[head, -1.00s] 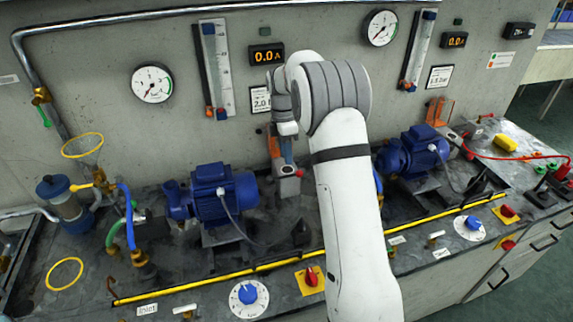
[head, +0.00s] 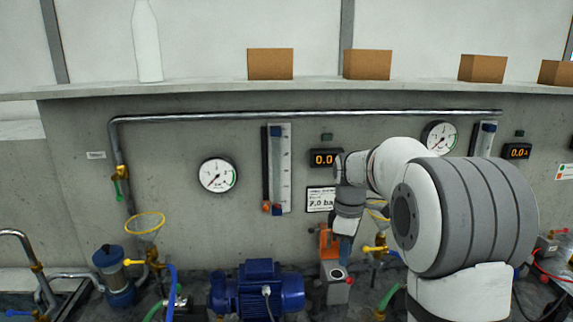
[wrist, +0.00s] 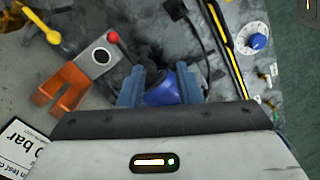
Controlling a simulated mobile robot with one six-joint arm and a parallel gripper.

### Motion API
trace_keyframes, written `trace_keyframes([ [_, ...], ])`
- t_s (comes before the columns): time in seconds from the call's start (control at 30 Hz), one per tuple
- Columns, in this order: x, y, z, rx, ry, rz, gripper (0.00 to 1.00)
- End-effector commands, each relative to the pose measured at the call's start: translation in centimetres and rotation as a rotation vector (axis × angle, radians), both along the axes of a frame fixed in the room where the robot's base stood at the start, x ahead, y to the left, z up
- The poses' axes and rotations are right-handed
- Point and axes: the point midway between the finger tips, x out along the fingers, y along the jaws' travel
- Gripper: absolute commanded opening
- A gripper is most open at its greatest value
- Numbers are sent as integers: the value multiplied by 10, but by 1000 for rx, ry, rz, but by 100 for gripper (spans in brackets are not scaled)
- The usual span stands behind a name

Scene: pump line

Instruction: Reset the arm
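My arm (head: 465,215) reaches in from the right in the head view, bent, with its wrist hanging down in front of the wall. My gripper (wrist: 160,88) shows two blue fingers set apart in the wrist view, with nothing seen held between them. A blue motor (wrist: 160,94) shows in the gap, apparently beyond the fingers. In the head view the gripper (head: 345,248) points down above a grey box with a red knob (head: 337,287). That box (wrist: 100,57) also shows left of the fingers in the wrist view.
An orange bracket (wrist: 62,88) adjoins the grey box. A blue pump motor (head: 257,290) stands left of the gripper. Yellow-handled valves (head: 375,249), pipes and a wall gauge (head: 218,175) are nearby. A shelf (head: 210,88) with brown boxes runs above.

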Motion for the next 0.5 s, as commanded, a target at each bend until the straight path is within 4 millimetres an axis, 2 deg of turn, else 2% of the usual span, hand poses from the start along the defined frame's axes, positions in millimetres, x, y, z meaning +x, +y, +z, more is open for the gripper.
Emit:
trace_keyframes([
  [0.03, -20, 1, 10, -2, -25, -75, 31],
  [0.23, -92, 2, 27, 5, -115, -399, 31],
  [0.37, -140, 3, 28, 25, -170, -610, 31],
  [0.5, -190, 4, 21, 58, -223, -830, 31],
])
